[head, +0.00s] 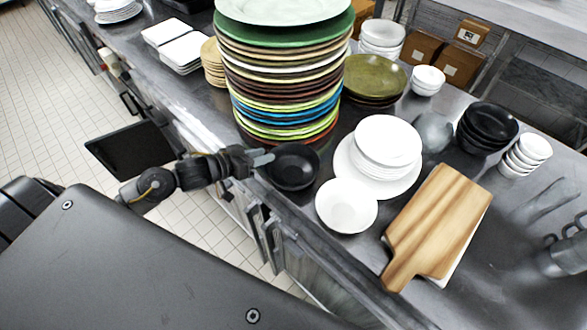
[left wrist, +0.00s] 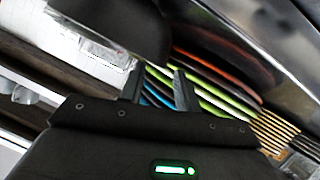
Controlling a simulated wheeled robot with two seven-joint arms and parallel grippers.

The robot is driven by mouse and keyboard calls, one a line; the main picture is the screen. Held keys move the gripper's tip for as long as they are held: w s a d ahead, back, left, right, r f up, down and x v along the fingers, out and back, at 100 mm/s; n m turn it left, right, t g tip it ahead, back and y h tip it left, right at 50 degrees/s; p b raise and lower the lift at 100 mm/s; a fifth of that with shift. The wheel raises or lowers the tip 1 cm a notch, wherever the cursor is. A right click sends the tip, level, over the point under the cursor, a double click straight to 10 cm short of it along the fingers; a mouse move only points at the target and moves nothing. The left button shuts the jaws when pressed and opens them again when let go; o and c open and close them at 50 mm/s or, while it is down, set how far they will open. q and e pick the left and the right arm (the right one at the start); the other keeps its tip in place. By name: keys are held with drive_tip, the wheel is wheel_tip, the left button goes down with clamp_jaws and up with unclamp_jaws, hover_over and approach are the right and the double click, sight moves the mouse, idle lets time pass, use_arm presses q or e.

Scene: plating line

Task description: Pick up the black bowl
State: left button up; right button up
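A single black bowl (head: 292,168) is upright at the counter's front edge, in front of the tall plate stack. My left gripper (head: 262,159) is at its left rim in the head view. In the left wrist view a dark rounded shape, seemingly the bowl (left wrist: 112,28), fills the upper left beyond my fingers (left wrist: 157,88). The fingers are apart, with coloured plates visible through the gap. I cannot tell whether a finger touches the rim. Another stack of black bowls (head: 487,128) stands farther right. My right gripper is not in view.
The tall stack of coloured plates (head: 285,85) stands close behind the bowl. White plates (head: 378,162) and a white bowl (head: 346,206) sit just right of it. A wooden board (head: 437,222) lies farther right. A dark flat panel (head: 130,150) is beside my left arm.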

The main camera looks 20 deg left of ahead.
sight(274, 151)
use_arm(q)
drive_tip(key=shift+w, duration=0.25)
drive_tip(key=p+x, duration=0.2)
drive_tip(key=x, duration=0.2)
drive_tip(key=shift+w+d+f, duration=0.1)
drive_tip(key=shift+w+f, duration=0.15)
drive_tip(key=shift+w, duration=0.1)
drive_tip(key=shift+s, duration=0.1)
clamp_jaws()
